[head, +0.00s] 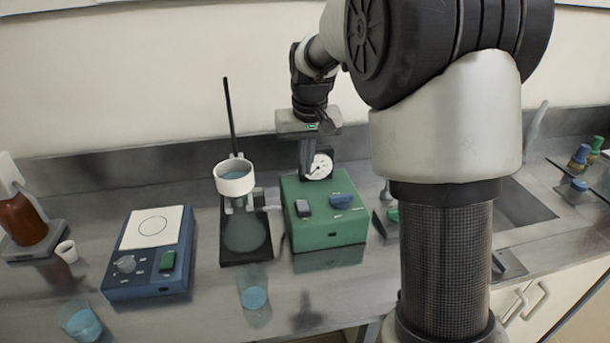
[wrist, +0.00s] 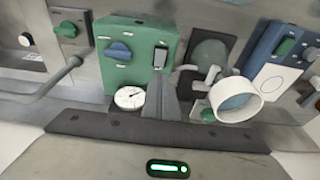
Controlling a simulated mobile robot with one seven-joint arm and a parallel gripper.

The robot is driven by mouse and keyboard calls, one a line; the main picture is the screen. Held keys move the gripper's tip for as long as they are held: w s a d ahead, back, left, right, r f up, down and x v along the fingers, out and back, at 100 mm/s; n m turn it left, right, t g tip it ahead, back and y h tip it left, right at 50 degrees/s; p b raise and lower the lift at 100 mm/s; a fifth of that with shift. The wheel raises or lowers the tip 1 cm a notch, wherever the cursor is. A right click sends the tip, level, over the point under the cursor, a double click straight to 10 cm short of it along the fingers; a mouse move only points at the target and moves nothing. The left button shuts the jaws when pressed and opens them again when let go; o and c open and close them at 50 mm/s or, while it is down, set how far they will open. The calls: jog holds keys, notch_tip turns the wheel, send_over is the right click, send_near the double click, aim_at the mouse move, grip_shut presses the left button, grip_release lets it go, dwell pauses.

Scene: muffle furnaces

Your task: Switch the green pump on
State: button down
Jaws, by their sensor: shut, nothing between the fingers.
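The green pump (head: 330,233) is a box on the steel bench in the middle of the head view. The wrist view shows the pump (wrist: 140,75) upside down, with the switch (wrist: 160,57) and knob (wrist: 118,51). I cannot tell which way the switch is set. My gripper (head: 305,177) points down over the pump's back left, beside the gauge. Its fingers (wrist: 168,80) are shut and empty, apart from the switch.
A blue hotplate (head: 150,270) is further left. Beakers with blue liquid (head: 254,291) stand in front. A sink (head: 520,200) is at the right.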

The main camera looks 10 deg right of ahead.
send_near(304, 210)
jog(key=x, duration=0.2)
jog(key=w+x, duration=0.1)
jog(key=x, duration=0.2)
jog(key=shift+w+f, duration=0.1)
jog(key=shift+f, duration=0.55)
jog(key=b, duration=0.2)
jog(key=f+t+b, duration=0.1)
jog(key=shift+s+f+b, duration=0.3)
jog(key=shift+b, duration=0.1)
jog(key=shift+r+p, duration=0.55)
jog(key=shift+w, duration=0.1)
jog(key=shift+w+r+p, duration=0.3)
jog(key=shift+w+p, duration=0.1)
jog(key=shift+w, duration=0.3)
